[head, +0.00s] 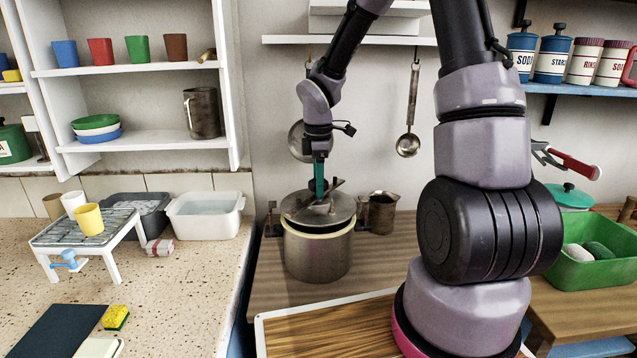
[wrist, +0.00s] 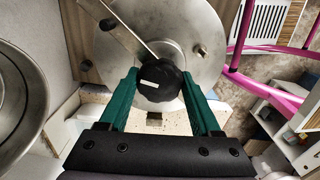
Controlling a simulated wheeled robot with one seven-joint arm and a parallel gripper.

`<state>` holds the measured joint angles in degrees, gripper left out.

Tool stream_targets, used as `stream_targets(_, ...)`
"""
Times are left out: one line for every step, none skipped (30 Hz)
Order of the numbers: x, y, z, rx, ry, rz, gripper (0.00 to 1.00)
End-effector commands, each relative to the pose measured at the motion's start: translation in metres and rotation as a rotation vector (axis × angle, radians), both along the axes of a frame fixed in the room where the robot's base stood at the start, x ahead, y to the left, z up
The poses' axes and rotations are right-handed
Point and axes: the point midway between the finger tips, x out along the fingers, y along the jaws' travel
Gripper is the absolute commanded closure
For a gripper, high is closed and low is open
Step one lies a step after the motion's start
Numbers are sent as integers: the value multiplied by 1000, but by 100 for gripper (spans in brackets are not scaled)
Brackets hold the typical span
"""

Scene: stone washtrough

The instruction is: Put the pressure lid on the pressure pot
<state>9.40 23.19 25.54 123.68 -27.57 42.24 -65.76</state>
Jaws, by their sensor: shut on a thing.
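The pressure lid (head: 297,208) is a grey metal disc with a long lever across its top. It also fills the upper middle of the wrist view (wrist: 205,30), with a black knob (wrist: 160,88) at its centre. My gripper (head: 319,186) has teal fingers, which stand on both sides of the knob in the wrist view (wrist: 160,82); it is shut on the lid by this knob. The pressure pot (head: 318,260) is a steel pot with side handles, directly under the lid. A cream ring shows between them at the front. I cannot tell whether the lid rests on the pot.
A metal jug (head: 382,213) stands close to the right of the pot. A ladle (head: 408,143) hangs on the wall behind. A wooden board with a pale edge (head: 330,331) lies in front. A green tub (head: 590,268) is at the right. The stone counter (head: 190,290) is at the left.

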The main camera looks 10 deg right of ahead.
Motion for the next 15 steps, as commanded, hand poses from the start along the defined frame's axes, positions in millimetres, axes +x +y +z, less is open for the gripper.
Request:
stream_targets(0,0,0,0,-1,0,100)
stream_targets(0,0,0,0,-2,0,100)
stream_targets(0,0,0,0,-2,0,100)
stream_targets(0,0,0,0,-2,0,100)
stream_targets(0,0,1,0,-2,0,100)
stream_targets(0,0,0,0,-2,0,100)
stream_targets(0,0,0,0,-2,0,100)
stream_targets(0,0,0,0,-1,0,100)
stream_targets(0,0,0,0,-1,0,100)
stream_targets(0,0,-1,0,-1,0,100)
stream_targets(0,0,-1,0,-1,0,100)
stream_targets(0,0,-2,0,-1,1,100)
stream_targets(0,0,-3,0,-1,1,100)
stream_targets(0,0,-4,0,-1,1,100)
stream_targets(0,0,-5,1,-1,1,100)
